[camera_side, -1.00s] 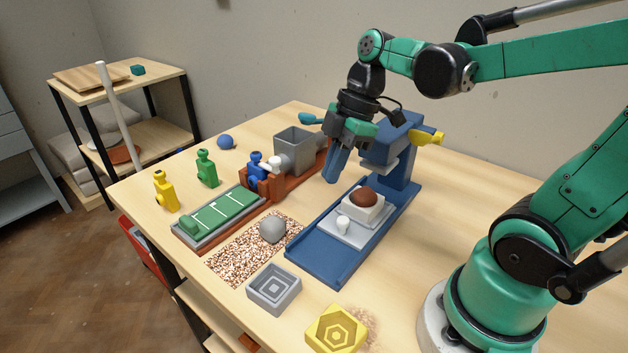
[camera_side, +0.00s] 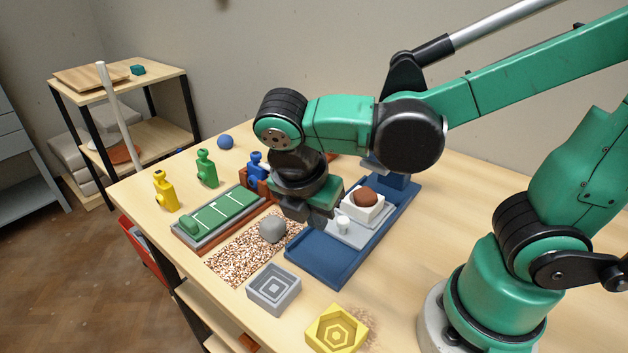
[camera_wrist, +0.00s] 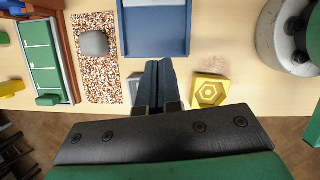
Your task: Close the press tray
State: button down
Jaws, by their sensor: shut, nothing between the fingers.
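The blue press (camera_side: 330,255) stands on the table, its long base pointing toward the front. On the base sits the light grey press tray (camera_side: 352,234), out in front of the press head. It carries a white block with a brown lump (camera_side: 366,197) on it and a small white knob (camera_side: 343,223) at its front. My gripper (camera_side: 318,220) is shut and empty, above the front part of the base, left of the knob in the side view. In the wrist view my shut fingers (camera_wrist: 161,66) point at the base's front end (camera_wrist: 155,45); the tray is out of that view.
A grey square mould (camera_side: 274,290) and a yellow mould (camera_side: 337,330) lie before the press. A speckled mat with a grey stone (camera_side: 272,229) and a green board (camera_side: 222,218) lie left. Yellow (camera_side: 165,190) and green (camera_side: 206,168) figures stand farther left.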

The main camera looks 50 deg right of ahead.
aim_at(353, 223)
jog(key=x, duration=0.7)
jog(key=shift+f, duration=0.15)
jog(key=d, duration=0.3)
jog(key=shift+w+d+f, duration=0.1)
jog(key=shift+w+d, duration=0.05)
jog(key=shift+w, duration=0.1)
jog(key=shift+d, duration=0.35)
jog(key=shift+w, duration=0.1)
jog(key=shift+d, duration=2.35)
